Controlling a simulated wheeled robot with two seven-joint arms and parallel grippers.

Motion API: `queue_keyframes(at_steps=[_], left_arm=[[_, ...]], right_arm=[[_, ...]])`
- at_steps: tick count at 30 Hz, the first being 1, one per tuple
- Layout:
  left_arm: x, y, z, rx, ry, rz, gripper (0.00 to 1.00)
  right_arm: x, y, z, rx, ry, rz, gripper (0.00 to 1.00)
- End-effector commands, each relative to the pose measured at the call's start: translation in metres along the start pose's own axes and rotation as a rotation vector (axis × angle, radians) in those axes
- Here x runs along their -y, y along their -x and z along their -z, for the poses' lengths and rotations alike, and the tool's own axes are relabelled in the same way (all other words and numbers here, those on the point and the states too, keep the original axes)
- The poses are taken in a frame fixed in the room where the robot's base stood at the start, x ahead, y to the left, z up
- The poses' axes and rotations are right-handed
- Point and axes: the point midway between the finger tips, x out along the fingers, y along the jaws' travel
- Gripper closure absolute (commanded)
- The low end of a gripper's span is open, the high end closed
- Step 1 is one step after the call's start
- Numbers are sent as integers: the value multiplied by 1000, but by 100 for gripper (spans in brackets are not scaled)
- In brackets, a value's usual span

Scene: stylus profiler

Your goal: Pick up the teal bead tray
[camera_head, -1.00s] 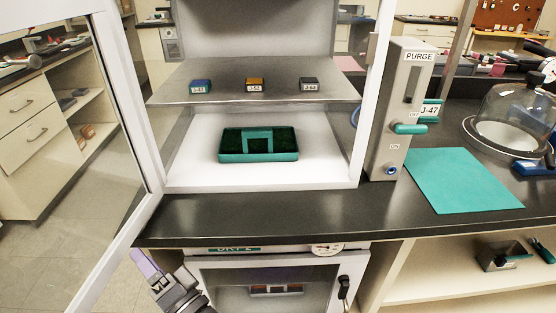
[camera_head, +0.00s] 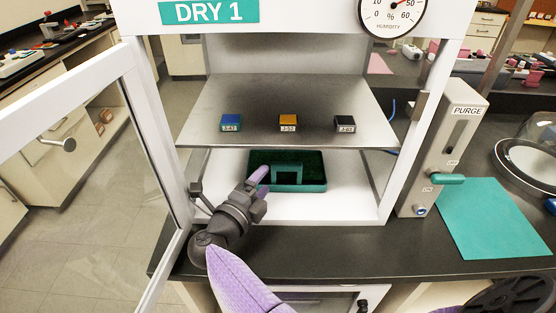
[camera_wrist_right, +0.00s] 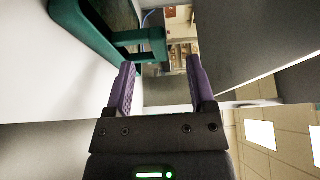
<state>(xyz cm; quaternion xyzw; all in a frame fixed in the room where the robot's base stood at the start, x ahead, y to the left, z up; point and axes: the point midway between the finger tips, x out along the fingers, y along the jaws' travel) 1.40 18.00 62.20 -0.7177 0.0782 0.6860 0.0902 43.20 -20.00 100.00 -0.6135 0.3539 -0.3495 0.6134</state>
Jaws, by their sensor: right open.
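The teal bead tray (camera_head: 290,187), with a raised handle arch at its front and dark green contents, sits on the white floor of the dry cabinet, below the metal shelf. My right gripper (camera_head: 263,186) is open at the tray's front left corner, its purple fingers reaching into the cabinet. In the right wrist view, the tray's teal handle (camera_wrist_right: 140,38) lies just beyond the two open fingers (camera_wrist_right: 161,68), with nothing between them. I cannot tell whether a finger touches the tray. My left gripper is not in view.
The metal shelf (camera_head: 284,100) above the tray holds blue (camera_head: 231,122), yellow (camera_head: 288,122) and black (camera_head: 345,123) boxes. The open glass door (camera_head: 95,190) stands at the left. The purge unit (camera_head: 440,150) and teal mat (camera_head: 492,217) are to the right.

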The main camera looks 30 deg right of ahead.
Motion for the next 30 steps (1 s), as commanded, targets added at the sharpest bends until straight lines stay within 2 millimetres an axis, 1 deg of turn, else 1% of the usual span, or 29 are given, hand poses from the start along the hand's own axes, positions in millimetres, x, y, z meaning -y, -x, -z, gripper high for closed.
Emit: queue_keyframes(at_steps=[1, 3, 5, 12, 15, 20, 21, 26, 27, 29, 30], left_arm=[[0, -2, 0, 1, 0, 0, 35], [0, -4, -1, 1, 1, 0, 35], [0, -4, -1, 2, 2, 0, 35], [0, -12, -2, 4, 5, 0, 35], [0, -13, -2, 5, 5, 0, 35], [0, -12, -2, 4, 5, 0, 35], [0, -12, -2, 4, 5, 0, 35], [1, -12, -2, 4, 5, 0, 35], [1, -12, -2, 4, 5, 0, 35], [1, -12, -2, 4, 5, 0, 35], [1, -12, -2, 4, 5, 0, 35]], right_arm=[[0, -11, 1, -3, 0, 3, 29], [-1, -24, 0, -1, 0, 4, 29], [-1, -32, 1, 0, 0, 5, 29], [-5, -77, 5, 1, 0, 8, 29], [-4, -85, 5, 2, -2, 6, 29], [-4, -86, 4, 3, -2, 5, 29], [-4, -86, 4, 3, -2, 5, 32], [-4, -85, 4, 3, -2, 5, 65], [-4, -85, 4, 3, -2, 5, 74], [-4, -85, 4, 3, -2, 5, 87], [-4, -85, 4, 3, -2, 5, 95]])
